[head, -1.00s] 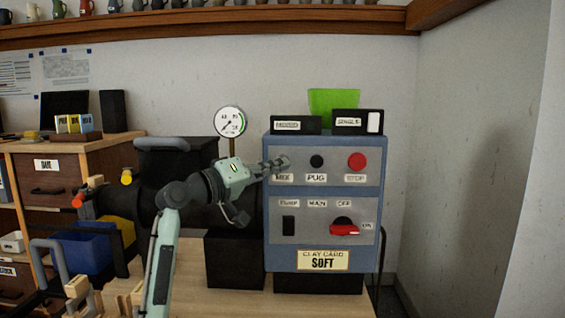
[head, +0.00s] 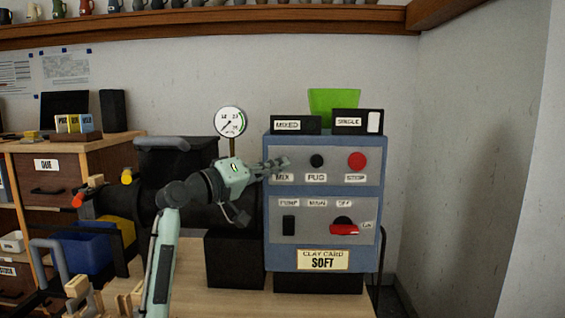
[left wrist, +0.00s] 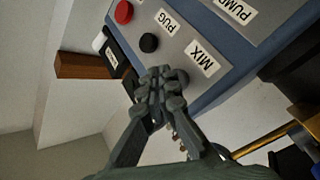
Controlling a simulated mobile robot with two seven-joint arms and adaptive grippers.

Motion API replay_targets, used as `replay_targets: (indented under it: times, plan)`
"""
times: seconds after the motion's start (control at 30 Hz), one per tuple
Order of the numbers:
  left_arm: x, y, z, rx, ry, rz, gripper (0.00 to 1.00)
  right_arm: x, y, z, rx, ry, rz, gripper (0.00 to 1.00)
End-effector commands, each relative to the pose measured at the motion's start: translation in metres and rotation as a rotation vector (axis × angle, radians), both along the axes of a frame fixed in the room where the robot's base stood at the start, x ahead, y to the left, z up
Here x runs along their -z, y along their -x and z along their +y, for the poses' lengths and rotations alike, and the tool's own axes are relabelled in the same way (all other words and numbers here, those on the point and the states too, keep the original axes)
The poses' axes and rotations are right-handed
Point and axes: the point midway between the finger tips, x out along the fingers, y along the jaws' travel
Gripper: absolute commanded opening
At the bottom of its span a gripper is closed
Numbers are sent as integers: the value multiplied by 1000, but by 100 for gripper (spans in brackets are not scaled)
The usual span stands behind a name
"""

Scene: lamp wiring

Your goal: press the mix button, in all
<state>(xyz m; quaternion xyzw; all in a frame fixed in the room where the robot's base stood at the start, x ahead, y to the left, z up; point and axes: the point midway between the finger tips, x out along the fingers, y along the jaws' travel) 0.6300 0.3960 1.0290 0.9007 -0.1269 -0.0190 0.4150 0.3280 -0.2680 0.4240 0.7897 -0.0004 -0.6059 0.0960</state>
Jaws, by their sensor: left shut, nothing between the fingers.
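The blue control box (head: 325,191) stands on the table with a grey upper panel of buttons. The MIX label (head: 283,178) is at the panel's left, and it also shows in the left wrist view (left wrist: 203,58). My left gripper (head: 284,162) is shut and empty, its fingertips over the spot above the MIX label. The fingertips (left wrist: 160,76) hide most of the mix button, so I cannot tell whether it is pressed in. The black PUG button (head: 316,161) and red STOP button (head: 357,161) are to the right. The left display (head: 287,125) reads MIXED. My right gripper is not in view.
A red rotary knob (head: 344,229) and a black switch (head: 288,225) are on the lower panel. A dial gauge (head: 230,121) stands left of the box, above a black machine. A green hopper (head: 334,101) and a SINGLE display (head: 352,121) are on top.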

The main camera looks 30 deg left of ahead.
Motion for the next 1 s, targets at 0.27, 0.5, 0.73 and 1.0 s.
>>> replay_targets:
  times: [0.27, 0.5, 0.73, 1.0]
  plan:
    - [0, 0, 0, 0, 0, 0, 0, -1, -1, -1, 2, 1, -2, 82]
    - [0, -2, 1, 1, 0, 1, 0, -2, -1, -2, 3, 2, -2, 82]
    - [0, -8, 4, 0, 1, 0, 0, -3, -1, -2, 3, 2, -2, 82]
    - [0, -7, 4, 0, 0, 0, 0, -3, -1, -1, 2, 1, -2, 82]
